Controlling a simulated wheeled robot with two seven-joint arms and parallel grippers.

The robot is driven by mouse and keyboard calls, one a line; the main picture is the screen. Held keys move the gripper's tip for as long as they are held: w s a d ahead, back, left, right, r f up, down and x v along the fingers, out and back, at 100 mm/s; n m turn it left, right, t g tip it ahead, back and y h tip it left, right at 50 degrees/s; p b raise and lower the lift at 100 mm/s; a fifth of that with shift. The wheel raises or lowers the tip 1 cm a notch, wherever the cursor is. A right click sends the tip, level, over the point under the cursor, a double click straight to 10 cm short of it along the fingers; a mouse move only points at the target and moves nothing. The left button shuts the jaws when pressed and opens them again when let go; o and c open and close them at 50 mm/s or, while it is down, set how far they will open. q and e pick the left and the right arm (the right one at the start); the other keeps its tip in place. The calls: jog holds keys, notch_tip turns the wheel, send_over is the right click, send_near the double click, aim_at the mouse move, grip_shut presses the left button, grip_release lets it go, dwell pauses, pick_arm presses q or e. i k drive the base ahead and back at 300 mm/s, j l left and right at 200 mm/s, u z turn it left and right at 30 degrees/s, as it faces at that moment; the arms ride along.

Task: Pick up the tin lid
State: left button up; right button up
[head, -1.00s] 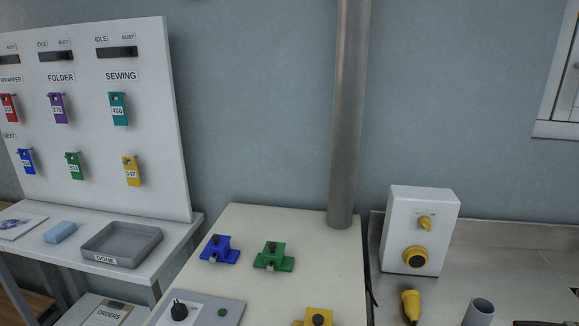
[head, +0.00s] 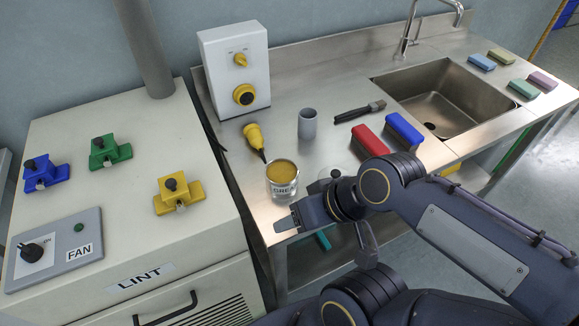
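A metal tin (head: 283,190) with a partly hidden label stands upright on the steel counter. Its round top shows mustard yellow inside a metal rim; I cannot tell whether this is its contents or a lid. A faint, shiny, round shape (head: 331,168) lies on the counter right of the tin, partly behind my arm; I cannot tell whether it is the tin lid. My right gripper (head: 284,226) is just in front of the tin, near the counter's front edge, with its fingers pointing left. Its finger gap cannot be made out. My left gripper is not in view.
A yellow-handled tool (head: 254,136), a grey cup (head: 307,124), a dark brush (head: 360,112), and red (head: 371,141) and blue (head: 404,131) blocks lie around the tin. A sink (head: 440,95) is at the right. The LINT cabinet (head: 125,225) stands left.

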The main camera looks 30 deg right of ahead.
aim_at(334, 172)
jog(key=z, duration=1.15)
